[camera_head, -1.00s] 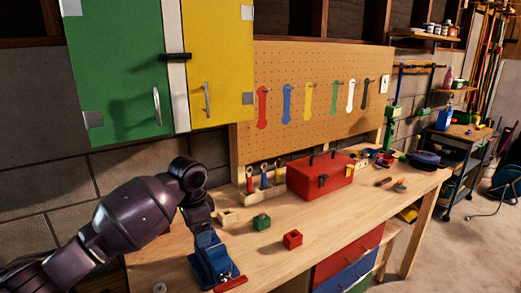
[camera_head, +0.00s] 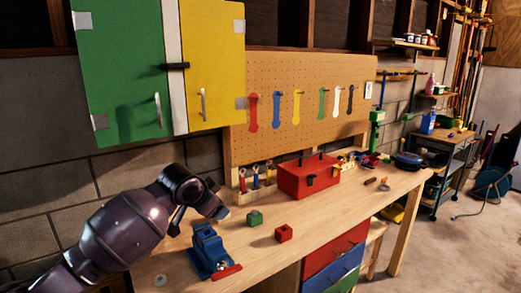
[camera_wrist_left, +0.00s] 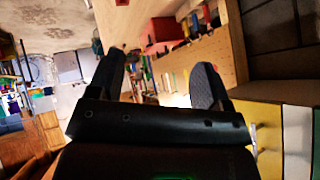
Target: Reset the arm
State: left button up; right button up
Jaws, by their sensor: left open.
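My left arm comes in from the lower left of the head view and ends in my left gripper (camera_head: 199,213), above the workbench (camera_head: 290,233) near the blue vise (camera_head: 208,250). In the left wrist view my left gripper (camera_wrist_left: 158,78) shows two dark fingers spread wide apart with nothing held between them. The gripper overlaps the vise's back edge in the head view; I cannot tell how far apart they are. My right arm and gripper are not in view.
A green block (camera_head: 254,219), a red block (camera_head: 284,233) and a red toolbox (camera_head: 308,178) stand on the bench. Green and yellow cabinet doors (camera_head: 118,70) hang above. A pegboard (camera_head: 300,75) with tools backs the bench.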

pick_arm(q)
jog(key=s+a+f+n+t+y+b, duration=0.1)
jog(key=s+a+f+n, duration=0.2)
jog(key=s+f, duration=0.8)
jog(key=s+a+f+n+t+y+b, duration=0.1)
jog(key=s+a+f+n, duration=0.2)
jog(key=s+a+f, duration=0.4)
jog(key=s+a+f+n+t+y+b, duration=0.1)
jog(key=s+a+f+n, duration=0.2)
jog(key=s+f, duration=1.3)
jog(key=s+a, duration=0.2)
jog(key=s, duration=0.2)
jog(key=shift+s+y, duration=0.25)
jog(key=shift+y, duration=0.15)
jog(key=shift+a, duration=0.1)
